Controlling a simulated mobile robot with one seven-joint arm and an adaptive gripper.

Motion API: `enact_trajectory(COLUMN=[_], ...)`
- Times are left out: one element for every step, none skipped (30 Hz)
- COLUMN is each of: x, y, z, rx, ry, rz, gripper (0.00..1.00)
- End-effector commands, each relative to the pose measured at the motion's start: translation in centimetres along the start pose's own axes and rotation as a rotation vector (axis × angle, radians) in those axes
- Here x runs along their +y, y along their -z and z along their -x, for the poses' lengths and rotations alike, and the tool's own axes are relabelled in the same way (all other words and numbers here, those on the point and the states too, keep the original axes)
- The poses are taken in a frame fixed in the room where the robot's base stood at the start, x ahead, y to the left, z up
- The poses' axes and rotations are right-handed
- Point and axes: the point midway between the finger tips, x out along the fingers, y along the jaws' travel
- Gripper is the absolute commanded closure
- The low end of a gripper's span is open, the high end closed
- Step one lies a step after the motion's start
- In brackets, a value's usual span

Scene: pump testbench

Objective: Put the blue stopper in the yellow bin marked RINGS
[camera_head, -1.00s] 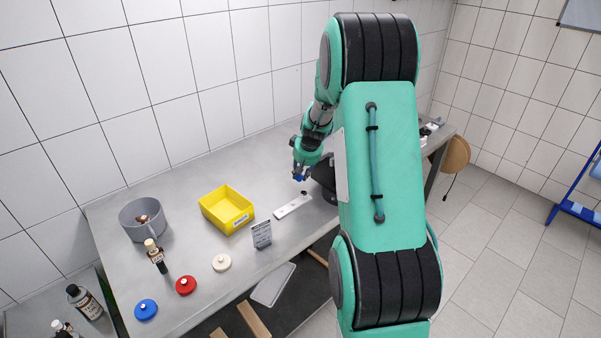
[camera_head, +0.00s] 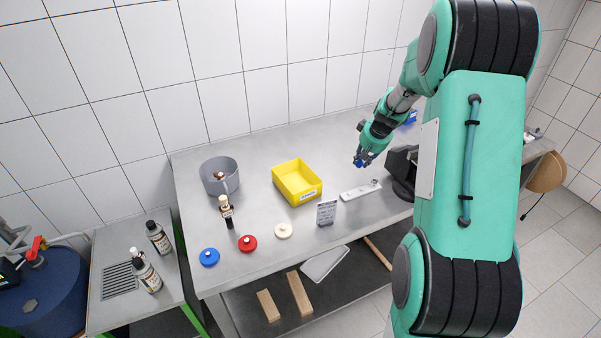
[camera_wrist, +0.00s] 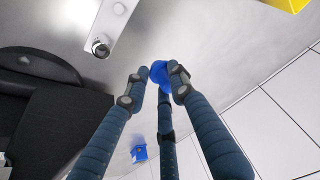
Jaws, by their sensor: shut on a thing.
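The blue stopper (camera_wrist: 158,72) is held between the fingertips of my gripper (camera_wrist: 160,80) in the wrist view. In the head view my gripper (camera_head: 364,160) is above the metal table, right of the yellow bin, with the blue stopper (camera_head: 358,163) at its tips. The yellow bin (camera_head: 311,191) stands on the table and looks empty; the label on its front is too small to read. A corner of the bin (camera_wrist: 288,4) shows at the top right of the wrist view.
A white plate with a metal fitting (camera_head: 358,190) lies below my gripper. A small sign (camera_head: 326,213) stands before the bin. Blue (camera_head: 209,257), red (camera_head: 248,243) and cream (camera_head: 284,230) lids lie along the front. A grey pot (camera_head: 214,186) and a bottle (camera_head: 227,215) stand left.

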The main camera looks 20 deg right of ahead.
Motion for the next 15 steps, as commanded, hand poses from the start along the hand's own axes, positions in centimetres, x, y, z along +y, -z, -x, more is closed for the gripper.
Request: enact_trajectory(x=[-1.6,-2.7,-4.0,-5.2,-6.3,-7.8,-9.0,-10.2,-11.8,-12.9,-14.0,-15.5,-16.5,-17.5,-18.7], y=[0.5,0.7,0.8,1.0,1.2,1.5,1.5,1.6,1.8,1.9,1.9,2.0,2.0,2.0,2.0], z=[0.5,0.6,0.8,0.9,1.0,1.3,1.4,1.5,1.8,1.9,2.1,2.3,2.5,2.6,2.8], rx=[-0.001,-0.001,-0.003,-0.004,-0.005,-0.003,-0.005,-0.005,-0.005,-0.004,-0.004,-0.003,-0.002,-0.002,0.000], ry=[0.017,0.028,0.045,0.058,0.070,0.088,0.102,0.116,0.135,0.149,0.161,0.179,0.192,0.204,0.218], rz=[0.023,0.038,0.059,0.076,0.094,0.117,0.136,0.152,0.178,0.195,0.212,0.235,0.251,0.265,0.286], gripper=[0.94,0.94,0.94,0.94,0.94,0.94,0.94,0.94,0.94,0.94,0.94,0.94,0.94,0.94,0.94])
